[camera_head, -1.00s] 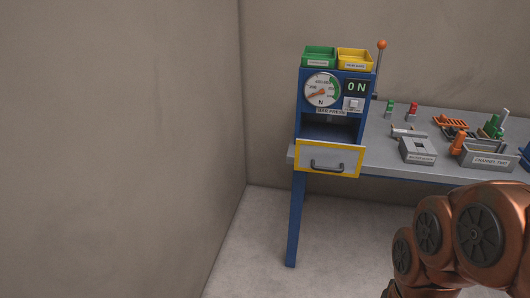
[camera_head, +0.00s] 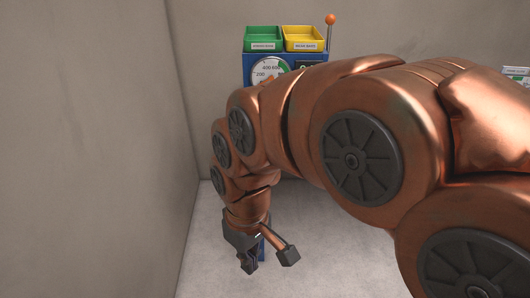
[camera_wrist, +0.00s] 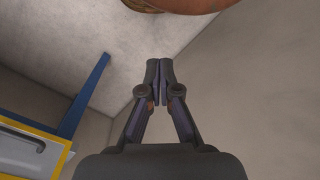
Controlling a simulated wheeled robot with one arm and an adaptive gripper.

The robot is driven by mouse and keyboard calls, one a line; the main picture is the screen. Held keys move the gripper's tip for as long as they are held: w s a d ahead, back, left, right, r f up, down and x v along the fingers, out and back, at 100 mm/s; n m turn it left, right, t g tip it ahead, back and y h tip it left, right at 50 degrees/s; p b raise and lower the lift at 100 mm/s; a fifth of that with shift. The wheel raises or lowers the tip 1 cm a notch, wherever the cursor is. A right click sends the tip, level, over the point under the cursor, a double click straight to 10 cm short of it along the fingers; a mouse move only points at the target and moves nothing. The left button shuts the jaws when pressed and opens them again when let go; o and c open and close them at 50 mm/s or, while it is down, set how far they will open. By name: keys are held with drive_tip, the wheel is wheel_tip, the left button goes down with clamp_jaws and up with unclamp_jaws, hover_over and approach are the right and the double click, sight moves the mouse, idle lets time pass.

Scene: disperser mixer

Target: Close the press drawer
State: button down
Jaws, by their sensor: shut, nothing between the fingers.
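The press (camera_head: 250,68) is a blue housing with a round dial, partly hidden behind my arm in the head view. Its drawer is hidden there. In the wrist view the grey drawer front (camera_wrist: 30,157), with a yellow rim and a dark handle (camera_wrist: 20,136), shows at the lower left. How far out the drawer stands cannot be told now. My gripper (camera_head: 268,260) hangs low in front of the press in the head view. In the wrist view its fingertips (camera_wrist: 159,68) are together and empty, to the right of the drawer front and apart from it.
A green tray (camera_head: 263,38) and a yellow tray (camera_head: 304,38) sit on top of the press, beside an orange-knobbed lever (camera_head: 330,20). A blue table leg (camera_wrist: 92,85) stands near the drawer. Walls close in at the left and back. My arm hides most of the table.

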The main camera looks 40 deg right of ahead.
drive_tip(key=w+d+r+n+t+y+b, duration=0.15)
drive_tip(key=w+d+n+t, duration=0.45)
drive_tip(key=w+d, duration=1)
drive_tip(key=d+r+n+t+h+b, duration=0.1)
drive_tip(key=d+r+n+t+h, duration=0.1)
drive_tip(key=d, duration=1)
drive_tip(key=w+p+x, duration=0.1)
drive_tip(key=p+x, duration=0.1)
drive_tip(key=x, duration=0.8)
drive_tip(key=shift+d+r, duration=0.2)
drive_tip(key=shift+r, duration=0.05)
drive_tip(key=shift+w+f, duration=0.1)
drive_tip(key=shift+w, duration=0.05)
